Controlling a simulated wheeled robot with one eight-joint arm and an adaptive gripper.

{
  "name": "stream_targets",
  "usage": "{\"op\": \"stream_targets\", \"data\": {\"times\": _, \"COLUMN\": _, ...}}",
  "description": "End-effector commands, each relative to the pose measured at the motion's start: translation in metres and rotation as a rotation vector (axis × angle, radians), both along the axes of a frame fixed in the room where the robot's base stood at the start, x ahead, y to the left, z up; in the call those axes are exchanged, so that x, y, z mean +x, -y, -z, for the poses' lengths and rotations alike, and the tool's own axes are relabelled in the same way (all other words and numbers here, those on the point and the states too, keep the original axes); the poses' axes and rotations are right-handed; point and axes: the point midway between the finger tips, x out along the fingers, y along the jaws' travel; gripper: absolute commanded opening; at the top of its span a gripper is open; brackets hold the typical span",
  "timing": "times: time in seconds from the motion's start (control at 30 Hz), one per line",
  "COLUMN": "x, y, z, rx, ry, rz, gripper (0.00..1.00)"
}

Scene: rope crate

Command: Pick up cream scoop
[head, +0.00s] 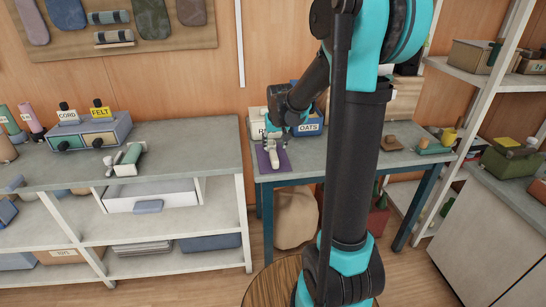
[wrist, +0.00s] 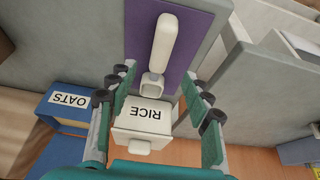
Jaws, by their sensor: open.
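The cream scoop (wrist: 163,48) lies on a purple mat (wrist: 192,40) in the wrist view, its handle pointing to the top and its scoop end towards the RICE box. In the head view the scoop (head: 273,158) is small on the mat (head: 284,163), near the left end of the grey table. My gripper (wrist: 157,72) is open, with one finger on each side of the scoop's lower end in the wrist view. Nothing is held. Whether the fingers are level with the scoop or above it, I cannot tell.
A cream RICE box (wrist: 144,122) and a blue OATS box (wrist: 72,102) stand close by at the table's back. A grey counter (head: 190,150) with CORD and FELT drawers (head: 90,132) is on the left. Shelves (head: 490,80) stand on the right.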

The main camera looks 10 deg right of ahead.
Motion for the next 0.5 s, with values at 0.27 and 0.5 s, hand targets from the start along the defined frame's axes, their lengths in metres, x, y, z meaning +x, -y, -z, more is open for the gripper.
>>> {"op": "stream_targets", "data": {"times": 0.27, "x": 0.012, "y": 0.0, "z": 0.029, "rx": 0.0, "ry": 0.0, "rz": 0.0, "gripper": 0.5}}
{"op": "stream_targets", "data": {"times": 0.5, "x": 0.019, "y": 0.0, "z": 0.042, "rx": 0.0, "ry": 0.0, "rz": 0.0, "gripper": 0.5}}
